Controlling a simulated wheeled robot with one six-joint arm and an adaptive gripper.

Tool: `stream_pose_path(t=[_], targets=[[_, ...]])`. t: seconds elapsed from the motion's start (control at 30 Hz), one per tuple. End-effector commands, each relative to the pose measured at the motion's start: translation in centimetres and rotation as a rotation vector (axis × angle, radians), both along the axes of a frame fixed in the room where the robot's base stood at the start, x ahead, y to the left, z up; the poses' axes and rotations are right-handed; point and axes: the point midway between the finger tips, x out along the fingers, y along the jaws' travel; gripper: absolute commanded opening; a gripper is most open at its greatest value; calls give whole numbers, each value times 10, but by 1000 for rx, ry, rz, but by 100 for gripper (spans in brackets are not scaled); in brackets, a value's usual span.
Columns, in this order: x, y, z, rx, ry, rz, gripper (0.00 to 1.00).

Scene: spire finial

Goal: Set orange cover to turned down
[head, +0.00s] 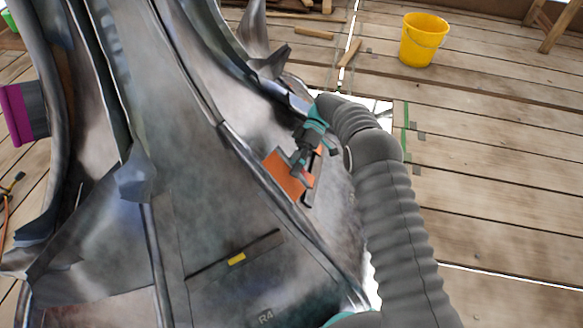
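The orange cover (287,174) is a flat orange panel on the sloping grey metal of the spire finial (190,120), right of the picture's middle. A smaller orange part shows just right of my gripper's fingers. My gripper (301,172) is over the right part of the cover, with its dark fingers in front of it. The fingers hide part of the cover and its right edge. I cannot tell whether they touch or hold it, or whether they are open or shut.
A raised metal rib runs diagonally beside the cover. A dark strip with a yellow tab (236,259) lies lower left, above an "R4" mark. A magenta-banded piece (16,114) juts out at left. A yellow bucket (424,39) stands on the plank floor (500,170), largely clear at right.

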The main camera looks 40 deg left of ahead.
Motion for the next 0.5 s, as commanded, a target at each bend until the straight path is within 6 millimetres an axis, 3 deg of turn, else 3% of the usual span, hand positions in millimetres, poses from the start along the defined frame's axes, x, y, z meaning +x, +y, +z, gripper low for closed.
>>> stream_pose_path(t=[0.17, 0.27, 0.5], targets=[[5, -3, -4, 1, -1, -9, 43], [22, -12, -9, 11, -11, -40, 43], [77, -61, -11, 30, 10, -212, 43]])
